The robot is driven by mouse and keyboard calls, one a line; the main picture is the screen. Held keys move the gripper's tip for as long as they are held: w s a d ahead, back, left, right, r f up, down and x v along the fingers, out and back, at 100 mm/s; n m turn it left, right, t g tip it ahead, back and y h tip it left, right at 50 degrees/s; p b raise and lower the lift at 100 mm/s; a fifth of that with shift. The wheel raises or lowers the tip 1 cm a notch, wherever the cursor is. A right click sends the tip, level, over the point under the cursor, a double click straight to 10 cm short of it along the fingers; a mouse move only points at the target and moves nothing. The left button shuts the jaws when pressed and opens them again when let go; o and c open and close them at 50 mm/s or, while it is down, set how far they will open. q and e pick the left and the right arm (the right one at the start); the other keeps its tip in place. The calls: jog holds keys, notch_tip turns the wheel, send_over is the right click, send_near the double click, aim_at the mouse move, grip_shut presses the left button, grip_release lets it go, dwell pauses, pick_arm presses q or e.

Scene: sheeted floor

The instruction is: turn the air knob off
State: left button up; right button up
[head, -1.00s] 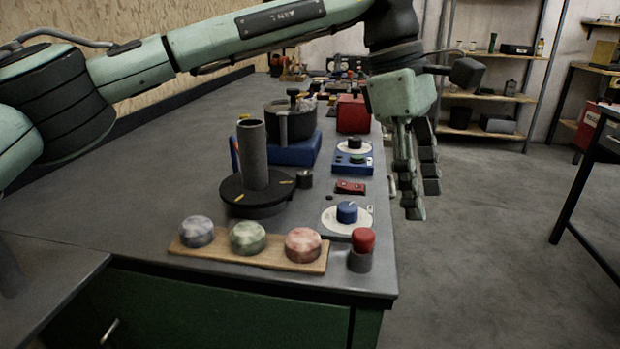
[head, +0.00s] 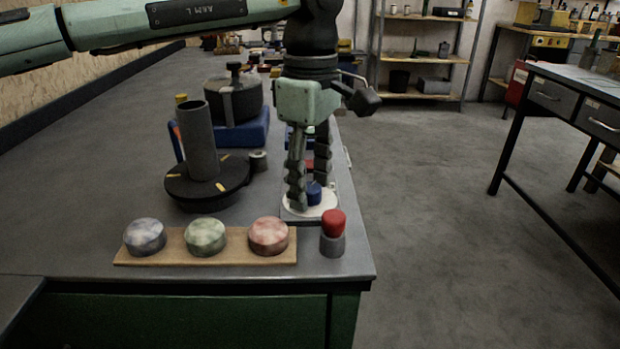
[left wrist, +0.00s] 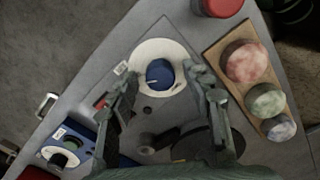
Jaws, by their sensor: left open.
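A blue knob (head: 314,194) sits on a round white dial (head: 322,208) near the bench's right edge. In the left wrist view the blue knob (left wrist: 159,73) carries a pale pointer mark. A small tag (left wrist: 121,68) lies beside the white dial (left wrist: 184,50); its print is too small to read. My left gripper (head: 311,190) points down over the knob with its fingers apart. In the left wrist view, the fingertips (left wrist: 160,80) stand on either side of the knob, with gaps visible. I cannot tell the fingertips' exact height. My right gripper is not in view.
A red-topped button (head: 333,224) stands close in front of the dial. A wooden board (head: 208,257) holds three coloured pucks. A dark round base with a grey tube (head: 198,140) stands to the left. A blue box with another dialled knob (left wrist: 60,159) is nearby.

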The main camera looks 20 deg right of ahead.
pick_arm(q)
grip_shut()
dwell(0.4)
